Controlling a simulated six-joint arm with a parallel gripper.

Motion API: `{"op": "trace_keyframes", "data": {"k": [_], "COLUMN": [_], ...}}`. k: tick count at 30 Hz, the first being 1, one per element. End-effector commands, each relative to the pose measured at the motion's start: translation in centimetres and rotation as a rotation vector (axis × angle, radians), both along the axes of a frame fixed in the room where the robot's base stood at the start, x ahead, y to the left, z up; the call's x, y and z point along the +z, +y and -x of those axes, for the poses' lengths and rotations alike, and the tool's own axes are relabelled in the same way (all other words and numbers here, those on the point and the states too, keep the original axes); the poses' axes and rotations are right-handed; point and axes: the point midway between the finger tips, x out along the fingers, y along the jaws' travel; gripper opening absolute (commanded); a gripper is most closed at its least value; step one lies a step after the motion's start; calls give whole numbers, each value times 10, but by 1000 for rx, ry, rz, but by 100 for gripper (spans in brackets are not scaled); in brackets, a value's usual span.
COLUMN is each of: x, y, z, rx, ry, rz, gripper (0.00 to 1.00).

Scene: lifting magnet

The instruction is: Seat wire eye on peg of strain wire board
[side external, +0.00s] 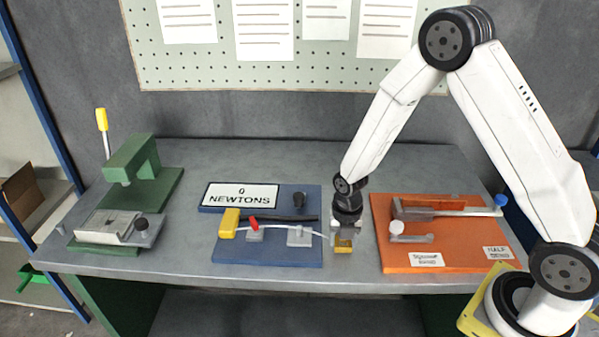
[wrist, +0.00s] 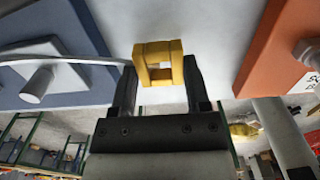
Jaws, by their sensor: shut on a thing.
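The yellow wire eye (side external: 343,246), a square block with an opening through it, is between the jaws of my gripper (side external: 344,234), which is shut on it. In the wrist view the eye (wrist: 158,63) sits between the two dark fingers of my gripper (wrist: 160,82). A pale wire (wrist: 85,60) runs from it to the left. The blue strain wire board (side external: 262,258) lies left of my gripper. A grey peg (wrist: 40,82) stands on the board in the wrist view, apart from the eye. The eye is just beyond the board's right edge, over bare bench.
The board carries a "0 NEWTONS" display (side external: 240,195), a yellow block (side external: 229,222), a red piece (side external: 254,223) and small grey mounts (side external: 300,236). An orange board (side external: 440,262) with a clamp lies close on the right. A green press (side external: 132,160) stands at far left.

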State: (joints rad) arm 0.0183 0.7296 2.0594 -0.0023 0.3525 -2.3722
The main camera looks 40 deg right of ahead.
Motion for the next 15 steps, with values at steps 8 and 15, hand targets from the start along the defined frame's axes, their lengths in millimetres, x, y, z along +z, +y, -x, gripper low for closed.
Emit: {"op": "trace_keyframes", "data": {"k": [8,15], "x": [30,61], "y": [0,0], "z": [-1,0], "rx": [0,0], "ry": [-4,-2], "rz": [0,-1], "gripper": [2,2]}}
